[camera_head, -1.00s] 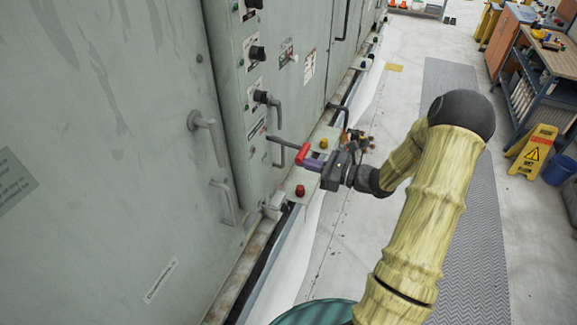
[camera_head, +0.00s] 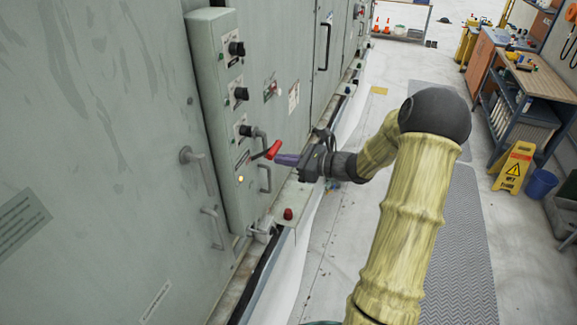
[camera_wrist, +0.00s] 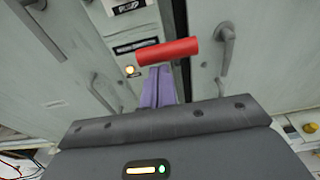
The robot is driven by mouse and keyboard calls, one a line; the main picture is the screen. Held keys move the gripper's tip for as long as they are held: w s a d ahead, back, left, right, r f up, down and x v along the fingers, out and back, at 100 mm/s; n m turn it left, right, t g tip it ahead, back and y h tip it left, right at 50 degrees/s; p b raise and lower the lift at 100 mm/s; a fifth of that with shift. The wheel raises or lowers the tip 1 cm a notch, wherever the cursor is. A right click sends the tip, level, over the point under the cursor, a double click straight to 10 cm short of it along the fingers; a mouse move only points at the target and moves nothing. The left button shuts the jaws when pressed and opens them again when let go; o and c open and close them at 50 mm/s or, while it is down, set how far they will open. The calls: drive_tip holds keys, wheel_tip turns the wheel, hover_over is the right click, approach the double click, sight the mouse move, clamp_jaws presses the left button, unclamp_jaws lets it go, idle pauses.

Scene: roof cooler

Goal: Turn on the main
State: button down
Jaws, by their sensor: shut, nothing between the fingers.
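The main is a lever with a red grip (camera_head: 273,149) on a grey arm. It sticks out from the lower part of the control panel (camera_head: 210,100) and slants upward toward its grip. An amber lamp (camera_head: 240,180) glows just below the lever; it also glows in the wrist view (camera_wrist: 129,70). My gripper (camera_head: 280,159) has purple fingers, shut with nothing between them. The fingertips are right at the red grip. In the wrist view the red grip (camera_wrist: 168,51) lies crosswise just beyond the fingertips (camera_wrist: 158,70); I cannot tell whether they touch.
Black knobs (camera_head: 240,94) line the panel above the lever. Door handles (camera_head: 200,165) stick out on the left. A red button (camera_head: 288,214) sits on the ledge below. A yellow wet-floor sign (camera_head: 514,166) and workbench (camera_head: 530,80) stand right. The aisle floor is open.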

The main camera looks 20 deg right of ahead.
drive_tip(key=shift+w+a+r, duration=0.2)
drive_tip(key=shift+r, duration=0.4)
drive_tip(key=shift+w+a+r, duration=0.15)
drive_tip(key=shift+r, duration=0.4)
wheel_tip(320, 180, down, 5)
drive_tip(key=s+d+b, duration=0.2)
drive_tip(key=b, duration=0.1)
drive_tip(key=s+d+r+b, duration=0.2)
drive_tip(key=s+d+r, duration=0.2)
drive_tip(key=d+r, duration=0.1)
drive_tip(key=shift+s+r+b, duration=0.4)
drive_tip(key=shift+r, duration=0.15)
